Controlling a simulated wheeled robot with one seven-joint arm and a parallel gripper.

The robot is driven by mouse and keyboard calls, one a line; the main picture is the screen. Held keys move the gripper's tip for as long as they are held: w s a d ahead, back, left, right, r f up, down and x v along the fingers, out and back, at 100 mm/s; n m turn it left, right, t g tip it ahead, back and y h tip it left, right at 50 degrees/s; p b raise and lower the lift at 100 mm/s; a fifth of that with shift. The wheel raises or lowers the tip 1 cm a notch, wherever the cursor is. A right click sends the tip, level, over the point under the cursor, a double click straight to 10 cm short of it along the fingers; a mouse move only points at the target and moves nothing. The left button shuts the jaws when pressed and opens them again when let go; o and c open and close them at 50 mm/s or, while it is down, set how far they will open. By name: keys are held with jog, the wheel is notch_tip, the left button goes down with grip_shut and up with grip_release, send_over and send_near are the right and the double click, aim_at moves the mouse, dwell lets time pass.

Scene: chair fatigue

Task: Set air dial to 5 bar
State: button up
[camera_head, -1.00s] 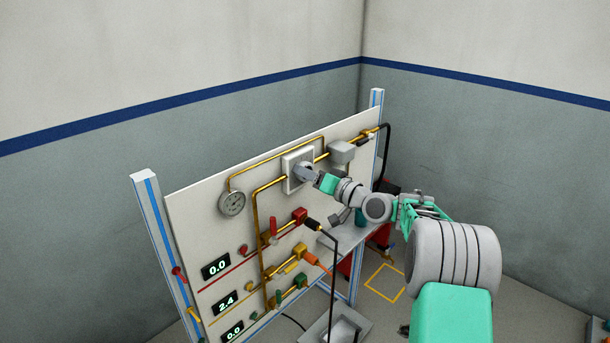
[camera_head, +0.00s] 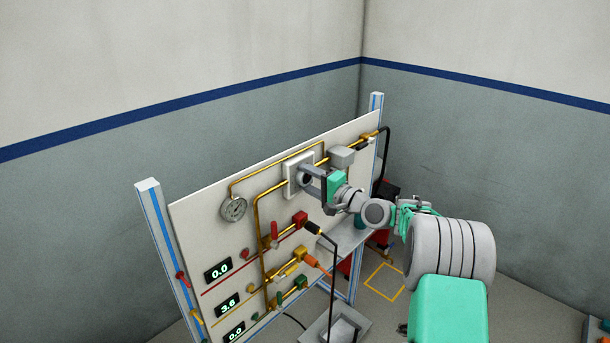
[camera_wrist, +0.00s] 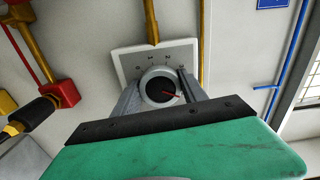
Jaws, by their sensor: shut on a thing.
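The air dial (camera_wrist: 160,87) is a round knob with a dark face and a red pointer, mounted on a white square plate (camera_wrist: 126,62) with scale marks. In the wrist view the red pointer is toward the lower right of the knob. My gripper (camera_head: 308,178) has its two fingers around the knob, one on each side, and is shut on it. In the head view the fingers hide much of the knob. A round pressure gauge (camera_head: 233,208) is on the panel left of the dial; its needle is too small to read.
The white panel (camera_head: 205,235) carries brass pipes, a red valve (camera_head: 299,218), an orange valve (camera_head: 300,254) and green fittings. Its digital displays read 0.0 (camera_head: 218,270), 3.6 (camera_head: 228,308) and 0.0 (camera_head: 234,331). A grey box (camera_head: 341,156) sits right of the dial.

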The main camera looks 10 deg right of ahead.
jog(key=shift+m, duration=0.5)
jog(key=o, duration=1.4)
jog(key=b+v, duration=0.2)
jog(key=v, duration=0.5)
jog(key=shift+s+d, duration=0.25)
jog(key=shift+s, duration=0.05)
